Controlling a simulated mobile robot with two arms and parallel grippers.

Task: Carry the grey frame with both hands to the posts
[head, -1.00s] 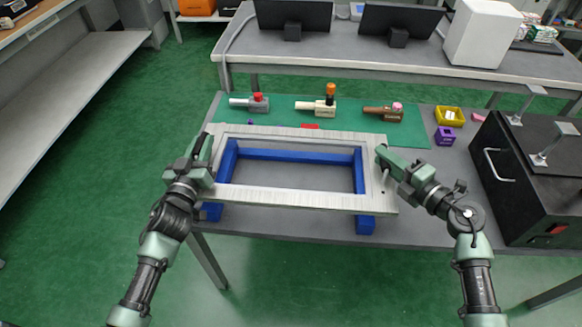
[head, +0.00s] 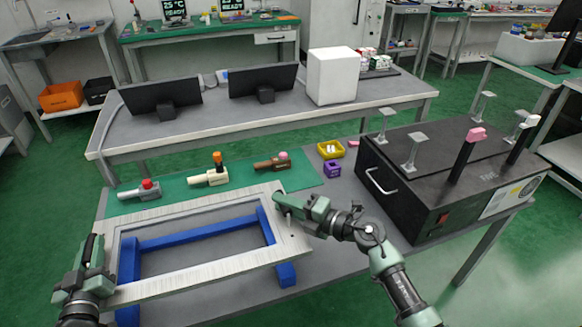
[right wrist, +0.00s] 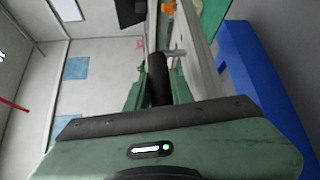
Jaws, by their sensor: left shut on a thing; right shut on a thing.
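The light grey rectangular frame (head: 193,270) lies level over a blue stand (head: 200,234) on the near table. I cannot tell whether it touches the stand or hangs just above. My left gripper (head: 90,256) is shut on the frame's left side. My right gripper (head: 283,204) is shut on its right side. The right wrist view shows part of the frame (right wrist: 201,48) beside the blue stand (right wrist: 262,85). Several grey posts with flat tops, such as the front one (head: 413,150), stand on a black box (head: 440,185) to the right.
Two dark levers, one pink-tipped (head: 465,158), rise from the black box. A green mat (head: 235,182) carries several lever fixtures behind the frame. A yellow bin (head: 331,150) and a purple block (head: 333,169) sit between frame and box. A desk with monitors stands behind.

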